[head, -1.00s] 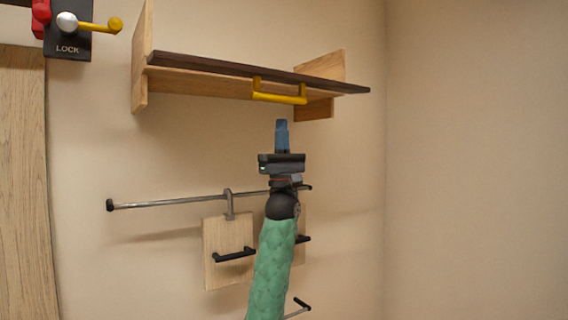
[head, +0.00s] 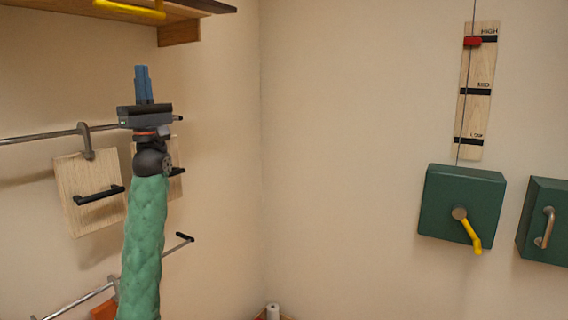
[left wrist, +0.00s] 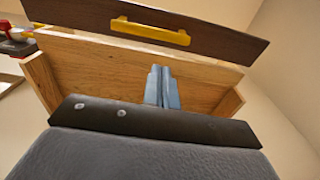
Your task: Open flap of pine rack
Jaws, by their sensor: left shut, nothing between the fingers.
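The pine rack (head: 178,34) is on the left wall, cut off by the top edge of the head view. Its dark brown flap (left wrist: 88,15) with a yellow bar handle (left wrist: 150,31) shows at the top of the left wrist view, above pale pine boards (left wrist: 100,69). The yellow handle is partly visible in the head view too (head: 130,9). My left gripper (head: 141,71) points up below the rack, its blue fingers together and empty. In the left wrist view the fingers (left wrist: 162,72) appear in front of the pine boards, apart from the handle. My right gripper is out of view.
Below the rack, a metal rail (head: 40,137) carries hanging wooden panels (head: 88,192) with black handles, close to my left arm. On the right wall are a green box (head: 461,212) with a yellow lever, another green box (head: 545,222), and a slider board (head: 477,90).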

